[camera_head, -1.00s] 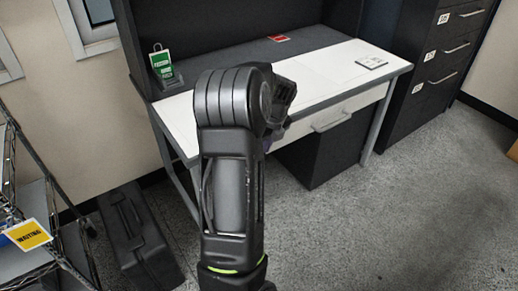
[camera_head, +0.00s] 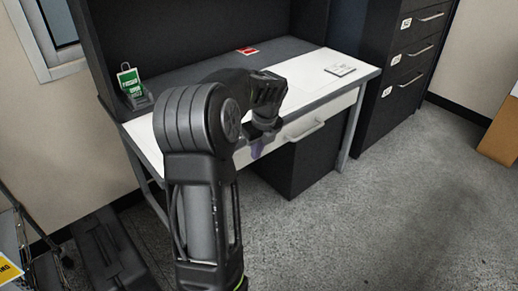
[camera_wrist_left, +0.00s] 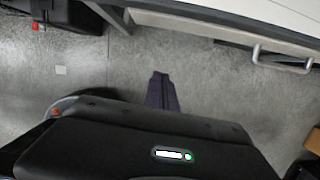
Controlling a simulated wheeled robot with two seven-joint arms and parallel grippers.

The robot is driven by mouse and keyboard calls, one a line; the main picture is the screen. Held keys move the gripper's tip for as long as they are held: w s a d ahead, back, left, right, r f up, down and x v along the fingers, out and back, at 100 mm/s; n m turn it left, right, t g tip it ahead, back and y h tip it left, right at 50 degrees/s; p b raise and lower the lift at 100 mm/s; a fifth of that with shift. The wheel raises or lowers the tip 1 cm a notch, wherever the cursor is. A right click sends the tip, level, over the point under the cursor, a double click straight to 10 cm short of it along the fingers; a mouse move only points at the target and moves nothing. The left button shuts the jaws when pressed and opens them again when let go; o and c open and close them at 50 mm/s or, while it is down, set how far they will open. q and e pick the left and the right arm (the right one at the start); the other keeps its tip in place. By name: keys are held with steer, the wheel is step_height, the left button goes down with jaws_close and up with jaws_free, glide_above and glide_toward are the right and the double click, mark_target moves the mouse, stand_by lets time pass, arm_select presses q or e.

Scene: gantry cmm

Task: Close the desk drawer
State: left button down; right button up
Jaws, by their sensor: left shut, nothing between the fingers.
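The white desk (camera_head: 310,72) has a shallow white drawer (camera_head: 342,108) under its top, with a grey bar handle (camera_head: 305,131). The drawer's left part is hidden behind my left arm, and I cannot tell how far it stands out. In the left wrist view, the drawer handle (camera_wrist_left: 257,52) shows at the upper right. My left gripper (camera_head: 257,150) is in front of the desk, left of the handle and apart from it. Its dark purplish fingers (camera_wrist_left: 162,92) are shut and empty, over the floor in the wrist view. My right gripper is not in view.
A black pedestal (camera_head: 310,165) stands under the desk. A dark filing cabinet (camera_head: 402,70) is at its right. A black case (camera_head: 105,250) and a wire rack (camera_head: 15,235) are at lower left.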

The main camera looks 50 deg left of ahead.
arm_select(q)
steer(key=w+d+f+m+g+y+b, duration=0.1)
steer(key=w+d+f+m+y+b, duration=0.2)
steer(key=f, duration=0.4)
steer(key=w+d+f+g+y+b, duration=0.1)
steer(key=w+d+f+y+b, duration=0.2)
steer(key=f+b, duration=0.3)
steer(key=w+d+f+m+g+y+b, duration=0.1)
steer(key=w+d+f+m+y+b, duration=0.15)
steer(key=f, duration=0.45)
steer(key=w+a+r+n+t+y, duration=0.1)
steer(key=w+r+n+y, duration=0.1)
steer(key=r+n+y, duration=0.1)
steer(key=w+a+r+n+t+y+b, duration=0.1)
steer(key=w+r+n+y, duration=0.2)
steer(key=r, duration=0.3)
steer(key=shift+a+r+t+y, duration=0.25)
steer(key=shift+a+t+y, duration=0.05)
steer(key=shift+y, duration=0.15)
steer(key=b, duration=0.3)
glide_toward(271, 146)
steer(key=s+a+r, duration=0.1)
steer(key=a, duration=0.1)
steer(key=s+a+r, duration=0.1)
steer(key=a, duration=0.1)
steer(key=s+a+r, duration=0.1)
steer(key=a, duration=0.1)
steer(key=shift+a+r, duration=0.2)
steer(key=shift+a, duration=0.2)
